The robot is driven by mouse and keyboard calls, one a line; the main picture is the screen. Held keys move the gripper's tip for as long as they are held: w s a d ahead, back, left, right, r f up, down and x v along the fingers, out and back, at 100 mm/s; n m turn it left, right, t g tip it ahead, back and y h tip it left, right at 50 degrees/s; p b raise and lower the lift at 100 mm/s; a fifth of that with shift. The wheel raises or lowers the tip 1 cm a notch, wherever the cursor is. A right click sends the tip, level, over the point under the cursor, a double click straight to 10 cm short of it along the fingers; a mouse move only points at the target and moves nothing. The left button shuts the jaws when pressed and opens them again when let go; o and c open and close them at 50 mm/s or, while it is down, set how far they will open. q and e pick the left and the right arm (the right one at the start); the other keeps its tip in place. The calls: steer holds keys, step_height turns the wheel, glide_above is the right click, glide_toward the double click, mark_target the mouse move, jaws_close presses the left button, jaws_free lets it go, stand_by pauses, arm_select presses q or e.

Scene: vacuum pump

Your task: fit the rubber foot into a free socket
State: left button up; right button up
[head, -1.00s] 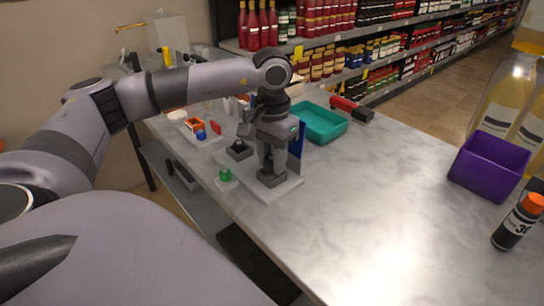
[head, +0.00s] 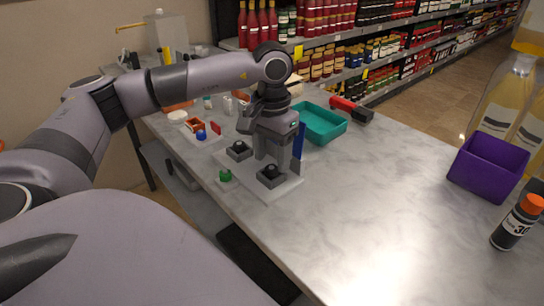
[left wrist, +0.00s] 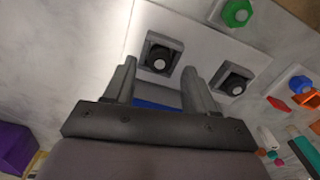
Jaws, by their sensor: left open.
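A white base plate (head: 287,187) bears two grey square sockets. The near socket (head: 270,181) holds a black round rubber foot (head: 270,171) with a pale centre; it also shows in the left wrist view (left wrist: 160,57). The other socket (head: 239,155) holds a similar black round piece (head: 239,147), also seen in the left wrist view (left wrist: 234,82). How deep each sits I cannot tell. My left gripper (head: 271,158) points down above the near socket, open and empty. In the left wrist view its fingers (left wrist: 160,78) stand apart, clear of the foot.
A blue upright part (head: 298,142) stands close behind the gripper. A green knob (head: 225,175) on a small pale plate lies left of the base plate. A blue knob (head: 201,134), an orange part (head: 194,124) and a teal tray (head: 322,124) lie farther back. The right tabletop is clear before a purple bin (head: 488,166).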

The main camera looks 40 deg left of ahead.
mark_target(272, 168)
arm_select(q)
step_height(272, 168, up, 11)
stand_by(0.8)
